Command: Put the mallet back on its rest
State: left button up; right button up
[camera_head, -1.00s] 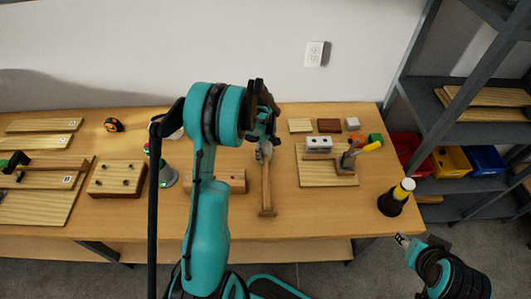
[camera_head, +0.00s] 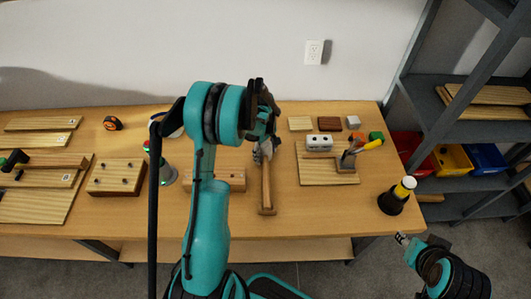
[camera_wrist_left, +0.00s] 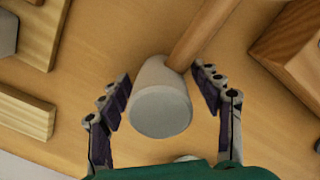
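The mallet has a pale grey cylindrical head (camera_wrist_left: 162,100) and a wooden handle (camera_wrist_left: 202,32). In the head view its handle (camera_head: 266,187) runs toward the table's front edge, and its head is mostly hidden by my left gripper (camera_head: 262,150). In the left wrist view my left gripper (camera_wrist_left: 162,98) is open, with one finger on each side of the mallet head and narrow gaps showing. I cannot tell which piece is the mallet's rest. My right gripper (camera_head: 402,239) is off the table's front right; its fingers are too small to read.
A wooden block (camera_head: 232,178) stands left of the handle. A drilled block (camera_head: 115,178) and planks lie left. Bare tabletop (camera_head: 300,215) lies right of the handle.

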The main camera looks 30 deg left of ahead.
pick_arm(q)
jog(key=r, duration=1.2)
jog(key=shift+w+a, duration=0.15)
jog(key=shift+a, duration=0.25)
jog(key=shift+d+r, duration=0.25)
jog(key=shift+r, duration=0.1)
jog(key=s+d+r+m+t+y, duration=0.1)
jog(key=s+d+r+m+t, duration=0.3)
jog(key=s+d+r+m, duration=0.5)
jog(key=s+d+f+m+t, duration=0.1)
jog(key=s+d+m+t, duration=0.2)
jog(key=s+d+m, duration=0.3)
jog(key=s, duration=0.4)
jog(key=shift+d, duration=0.35)
jog(key=shift+s, duration=0.1)
